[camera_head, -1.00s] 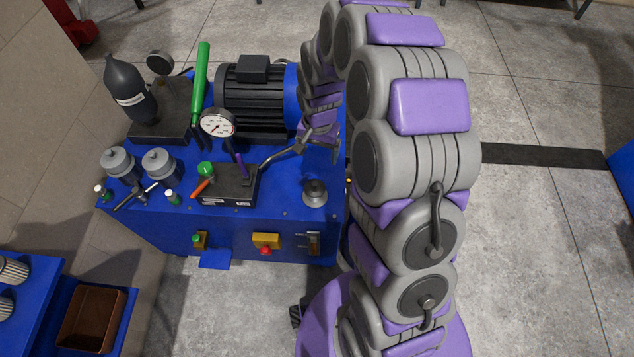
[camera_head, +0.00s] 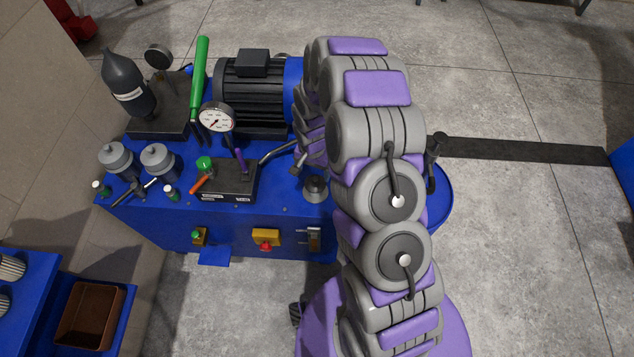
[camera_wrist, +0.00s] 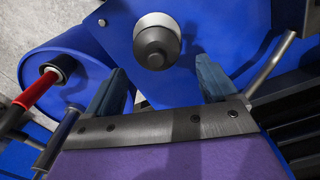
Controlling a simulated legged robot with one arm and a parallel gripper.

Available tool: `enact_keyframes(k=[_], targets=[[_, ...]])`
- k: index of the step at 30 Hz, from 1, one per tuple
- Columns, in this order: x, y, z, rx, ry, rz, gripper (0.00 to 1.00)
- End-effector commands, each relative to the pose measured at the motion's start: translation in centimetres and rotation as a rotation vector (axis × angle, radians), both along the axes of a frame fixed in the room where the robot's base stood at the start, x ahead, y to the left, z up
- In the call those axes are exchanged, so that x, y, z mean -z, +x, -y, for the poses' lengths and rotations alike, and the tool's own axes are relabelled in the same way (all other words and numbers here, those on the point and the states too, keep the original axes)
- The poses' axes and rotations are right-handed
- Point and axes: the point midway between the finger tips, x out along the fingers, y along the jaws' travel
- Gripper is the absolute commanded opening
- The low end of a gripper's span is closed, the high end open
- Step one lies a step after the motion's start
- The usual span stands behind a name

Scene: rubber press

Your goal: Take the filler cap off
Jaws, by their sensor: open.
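The filler cap (camera_head: 315,188) is a dark grey round knob on the front right of the blue tank top (camera_head: 285,212). In the wrist view the cap (camera_wrist: 156,43) shows as a dark dome on a lighter ring, just beyond the space between my fingertips. My gripper (camera_wrist: 160,66) is open and empty, with one finger on each side of the cap's line. No contact with the cap shows. In the head view my arm's end comes down just behind the cap, and the fingers are mostly hidden.
A valve block (camera_head: 228,180) with levers and a pressure gauge (camera_head: 216,118) stands left of the cap. The motor (camera_head: 250,95) is behind. A blue drum (camera_head: 440,190) with a dark-handled pump stands to the right; its red rod (camera_wrist: 35,92) shows at left in the wrist view.

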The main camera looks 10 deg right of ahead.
Motion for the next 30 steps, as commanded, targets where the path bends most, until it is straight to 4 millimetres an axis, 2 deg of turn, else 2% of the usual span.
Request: enact_keyframes(k=[5, 12, 15, 23, 30], targets=[[0.7, 0.0, 0.2, -0.001, 0.001, 0.000, 0.86], [4.0, -0.3, 1.4, 0.001, 0.007, -0.005, 0.86], [5.2, -0.3, 1.3, 0.001, 0.007, -0.003, 0.86], [5.4, -0.2, 0.9, 0.000, 0.001, 0.001, 0.86], [5.4, -0.2, 1.0, 0.000, 0.004, 0.000, 0.64]])
